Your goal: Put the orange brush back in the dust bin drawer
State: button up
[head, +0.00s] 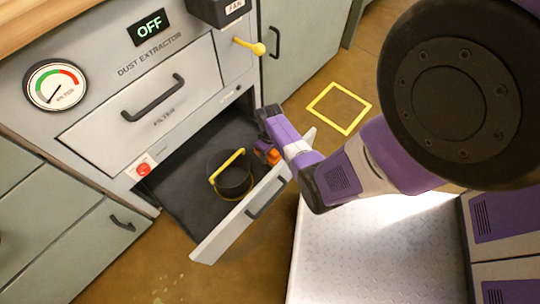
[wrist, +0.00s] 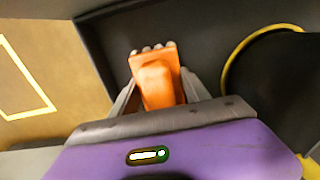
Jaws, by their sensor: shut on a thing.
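The orange brush (head: 268,153) is between the fingers of my gripper (head: 264,147). In the wrist view, the brush (wrist: 157,76) points away from me with its pale bristles at the far end, and my gripper (wrist: 158,92) is shut on it. The dust bin drawer (head: 238,222) is pulled open under the dust extractor. The brush is over the right side of its dark interior, near the side wall. I cannot tell whether the brush touches the drawer floor. My arm partly hides the brush in the head view.
A black bin with a yellow handle (head: 230,170) stands in the drawer, left of the brush. The filter drawer (head: 150,105) above is shut. A yellow square outline (head: 325,122) marks the floor at the right. A yellow knob (head: 258,48) sticks out of the cabinet.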

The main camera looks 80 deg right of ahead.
jog(key=shift+f, duration=0.25)
jog(key=o, duration=1.3)
notch_tip(320, 180, up, 12)
jog(key=p, duration=0.6)
jog(key=shift+r, duration=0.1)
